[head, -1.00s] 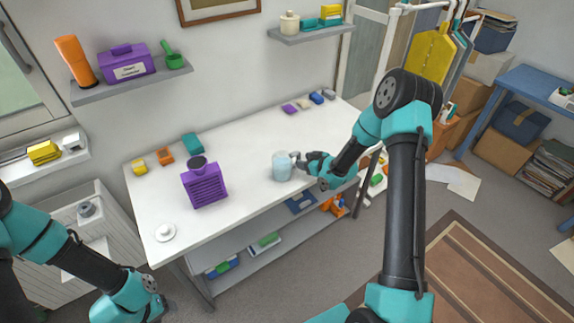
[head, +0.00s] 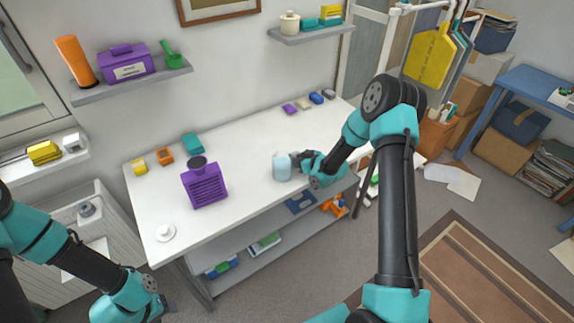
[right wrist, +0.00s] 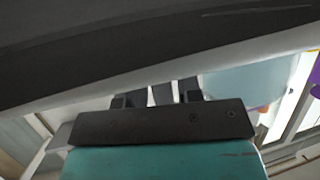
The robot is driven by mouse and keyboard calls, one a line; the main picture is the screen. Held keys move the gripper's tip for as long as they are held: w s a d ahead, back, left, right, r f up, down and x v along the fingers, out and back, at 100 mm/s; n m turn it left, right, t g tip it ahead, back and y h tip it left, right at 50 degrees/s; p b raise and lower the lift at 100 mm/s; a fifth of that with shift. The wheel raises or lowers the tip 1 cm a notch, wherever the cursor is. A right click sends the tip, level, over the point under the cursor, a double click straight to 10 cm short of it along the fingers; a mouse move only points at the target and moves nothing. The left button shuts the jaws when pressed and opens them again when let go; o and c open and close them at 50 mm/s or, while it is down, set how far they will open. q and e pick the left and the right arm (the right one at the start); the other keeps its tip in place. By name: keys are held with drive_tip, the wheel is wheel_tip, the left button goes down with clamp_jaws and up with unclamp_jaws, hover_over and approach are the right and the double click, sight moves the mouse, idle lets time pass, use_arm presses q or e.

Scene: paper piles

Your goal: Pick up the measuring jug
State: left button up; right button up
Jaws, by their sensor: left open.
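The measuring jug (head: 282,168) is a light blue, see-through vessel standing upright on the white table near its front edge. My right gripper (head: 297,159) is at the jug's right side, level with its upper part, where the handle would be. In the right wrist view, the jug's pale blue wall (right wrist: 252,82) is close beside the dark fingers (right wrist: 162,95). The handle is hidden, and I cannot tell whether the fingers are closed on it. My left gripper (head: 160,307) is open, low at the bottom left, away from the table and partly hidden.
A purple slatted container (head: 205,187) stands left of the jug. A white saucer-like dish (head: 165,233) lies at the table's left front. Several small coloured blocks line the back edge. The table (head: 245,140) is clear behind the jug. A shelf below holds books and orange items.

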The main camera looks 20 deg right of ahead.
sight(299, 154)
clamp_jaws()
drive_tip(key=shift+r, duration=0.1)
drive_tip(key=shift+r, duration=0.5)
wheel_tip(299, 154, up, 2)
drive_tip(key=shift+r, duration=0.15)
drive_tip(key=s+a, duration=0.4)
drive_tip(key=s, duration=0.3)
drive_tip(key=s+a+r, duration=0.1)
drive_tip(key=s+a, duration=0.2)
drive_tip(key=s, duration=0.4)
drive_tip(key=shift+a+r, duration=0.25)
drive_tip(key=shift+a, duration=0.1)
